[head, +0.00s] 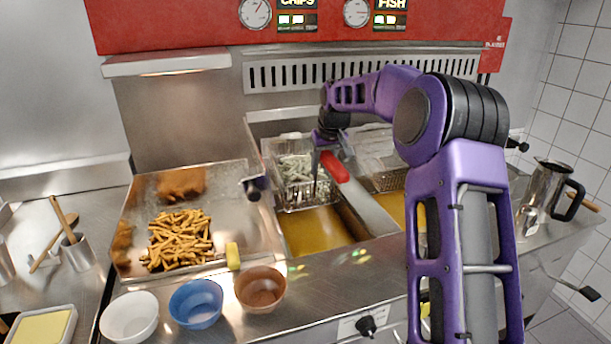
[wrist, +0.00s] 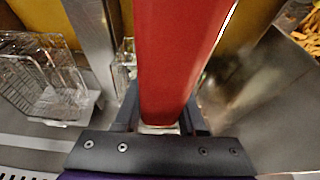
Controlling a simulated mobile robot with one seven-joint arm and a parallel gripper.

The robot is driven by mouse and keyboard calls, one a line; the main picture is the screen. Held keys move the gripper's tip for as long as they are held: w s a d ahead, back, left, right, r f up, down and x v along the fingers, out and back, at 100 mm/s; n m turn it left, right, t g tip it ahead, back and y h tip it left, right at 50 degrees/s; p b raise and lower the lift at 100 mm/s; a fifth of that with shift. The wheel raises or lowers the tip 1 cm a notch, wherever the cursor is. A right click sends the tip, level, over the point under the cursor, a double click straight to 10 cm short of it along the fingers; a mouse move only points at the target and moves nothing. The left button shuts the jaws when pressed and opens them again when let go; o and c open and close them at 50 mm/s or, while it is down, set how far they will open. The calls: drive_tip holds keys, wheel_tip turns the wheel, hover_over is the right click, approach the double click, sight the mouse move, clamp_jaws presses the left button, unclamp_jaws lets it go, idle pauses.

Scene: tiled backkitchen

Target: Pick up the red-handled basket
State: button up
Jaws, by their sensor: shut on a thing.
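The red-handled basket (head: 296,205) is a wire basket holding pale, uncooked-looking chips, at the back of the left fryer vat, behind the open golden oil. Its red handle (head: 335,167) points forward and right. In the wrist view the red handle (wrist: 182,55) fills the middle, between the fingers. My gripper (head: 327,150) is shut on the handle from above. It also shows in the wrist view (wrist: 160,122), with one finger on each side of the handle. In the head view my gripper hides part of the basket's right side. I cannot tell whether the basket touches its support.
A second wire basket (head: 388,182) sits over the right vat; it looks empty in the wrist view (wrist: 45,85). A metal tray (head: 140,205) of cooked chips and fried pieces lies left. White (head: 129,318), blue (head: 195,304) and brown (head: 260,289) bowls line the front. A steel jug (head: 540,200) stands right.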

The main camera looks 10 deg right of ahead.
clamp_jaws()
idle(0.8)
drive_tip(key=shift+r, duration=0.15)
